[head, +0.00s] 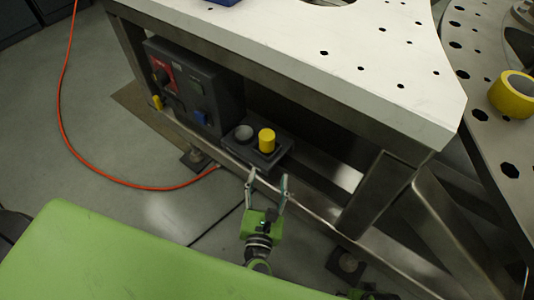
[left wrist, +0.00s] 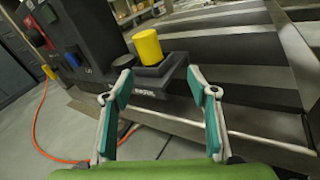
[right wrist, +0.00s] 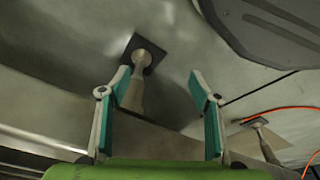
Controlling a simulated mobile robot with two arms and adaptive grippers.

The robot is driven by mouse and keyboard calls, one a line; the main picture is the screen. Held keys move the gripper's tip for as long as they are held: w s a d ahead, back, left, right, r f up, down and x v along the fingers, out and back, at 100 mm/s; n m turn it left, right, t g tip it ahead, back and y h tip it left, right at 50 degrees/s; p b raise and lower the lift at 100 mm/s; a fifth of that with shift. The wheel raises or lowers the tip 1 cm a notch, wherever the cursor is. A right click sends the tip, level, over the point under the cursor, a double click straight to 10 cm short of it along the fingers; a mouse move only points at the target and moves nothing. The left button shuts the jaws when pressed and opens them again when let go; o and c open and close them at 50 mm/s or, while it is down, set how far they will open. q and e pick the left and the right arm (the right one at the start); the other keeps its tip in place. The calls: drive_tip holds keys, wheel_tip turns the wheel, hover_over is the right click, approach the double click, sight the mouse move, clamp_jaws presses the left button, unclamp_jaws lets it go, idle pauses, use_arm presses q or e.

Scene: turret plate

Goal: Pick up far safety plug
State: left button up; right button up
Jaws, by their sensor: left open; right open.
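A yellow cylindrical plug (head: 267,140) stands upright in a dark holder (head: 262,158) on the lower rail under the white plate. Left of it in the holder is a grey round socket or cap (head: 243,132); I cannot tell which. The plug (left wrist: 148,47) and holder (left wrist: 150,82) also show in the left wrist view, beyond the fingers. My left gripper (head: 268,182) is open and empty, in front of the holder and apart from it; its fingers point toward it (left wrist: 164,84). My right gripper (right wrist: 162,88) is open with nothing between its fingers.
A dark control box (head: 195,85) with red and blue parts stands left of the holder. The white plate (head: 330,70) overhangs the holder. An orange cable (head: 64,120) lies on the floor. A yellow tape roll (head: 513,94) sits at right. A table foot (right wrist: 142,55) is near my right gripper.

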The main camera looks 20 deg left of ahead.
sight(266, 147)
use_arm(q)
drive_tip(key=w+a+n, duration=0.1)
drive_tip(key=w, duration=0.1)
drive_tip(key=w+a+n, duration=0.1)
drive_tip(key=w, duration=0.2)
drive_tip(key=w+a+r+n+y, duration=0.1)
drive_tip(key=w, duration=0.1)
drive_tip(key=shift+w, duration=0.2)
drive_tip(key=shift+f+x, duration=0.2)
drive_tip(key=shift+x, duration=2.75)
drive_tip(key=c, duration=1.4)
drive_tip(key=shift+r, duration=0.1)
